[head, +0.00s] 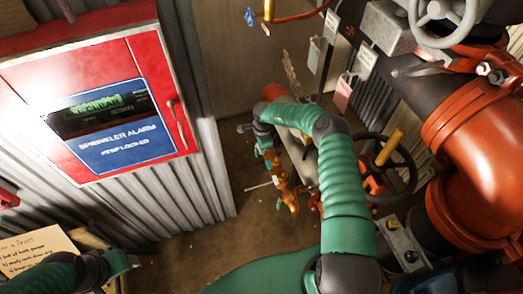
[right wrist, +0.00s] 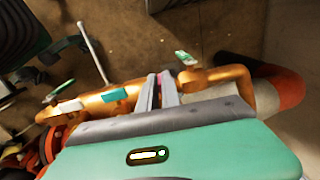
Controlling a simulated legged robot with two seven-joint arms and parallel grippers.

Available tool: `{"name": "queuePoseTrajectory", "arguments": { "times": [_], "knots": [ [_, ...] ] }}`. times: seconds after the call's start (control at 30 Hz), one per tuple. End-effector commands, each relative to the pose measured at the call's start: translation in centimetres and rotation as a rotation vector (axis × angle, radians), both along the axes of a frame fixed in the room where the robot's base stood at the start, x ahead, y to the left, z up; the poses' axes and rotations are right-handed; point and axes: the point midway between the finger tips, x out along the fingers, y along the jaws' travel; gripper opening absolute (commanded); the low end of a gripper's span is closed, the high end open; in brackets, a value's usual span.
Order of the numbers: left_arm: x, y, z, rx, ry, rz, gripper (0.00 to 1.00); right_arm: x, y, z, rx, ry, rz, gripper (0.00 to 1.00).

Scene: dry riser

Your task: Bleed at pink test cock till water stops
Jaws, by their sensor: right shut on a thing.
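An orange-brass valve assembly (head: 285,187) stands low, near the floor, in the middle of the head view. In the right wrist view its brass body (right wrist: 120,98) carries several small cocks with green or pale levers. My right gripper (right wrist: 162,88) is shut on the pink test cock (right wrist: 158,79), of which only a thin pink sliver shows between the fingers. In the head view the right gripper (head: 268,150) reaches down to the assembly, its fingertips hard to make out. My left gripper (head: 122,262) is at the lower left, away from the assembly; its jaw gap is unclear. No water shows.
A red sprinkler alarm cabinet (head: 110,105) is on the corrugated wall at left. A large red pipe (head: 475,115) and a black handwheel (head: 405,165) crowd the right. Several tags hang above, one pink (head: 343,95). A paper note (head: 35,250) is at lower left.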

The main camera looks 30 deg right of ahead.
Motion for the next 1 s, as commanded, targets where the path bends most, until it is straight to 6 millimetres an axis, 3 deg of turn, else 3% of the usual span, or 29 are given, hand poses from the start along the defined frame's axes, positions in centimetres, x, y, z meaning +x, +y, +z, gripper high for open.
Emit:
{"name": "queuePoseTrajectory", "arguments": {
  "times": [0.37,0.4,0.47,0.77,0.87,1.0],
  "knots": [
    [0.0,0.0,-0.1,0.000,-0.001,0.000,0.58,-0.1,-0.1,0.0,-0.001,0.008,0.001,0.00],
    [0.0,0.0,-0.1,0.000,-0.001,0.000,0.58,-0.1,-0.1,0.0,-0.001,0.008,0.001,0.09],
    [0.0,0.0,-0.1,0.000,-0.001,0.000,0.58,-0.1,-0.1,0.0,-0.001,0.008,0.001,0.16],
    [0.0,0.0,-0.1,0.000,-0.001,0.000,0.58,0.0,-0.1,0.2,-0.001,0.004,0.000,0.16],
    [0.0,0.0,-0.1,0.000,-0.001,0.000,0.58,0.0,-0.1,1.1,-0.001,0.003,-0.001,0.16],
    [0.0,0.0,-0.1,0.000,-0.001,0.000,0.58,-0.2,-0.1,4.3,-0.003,0.002,0.001,0.16]
  ]
}}
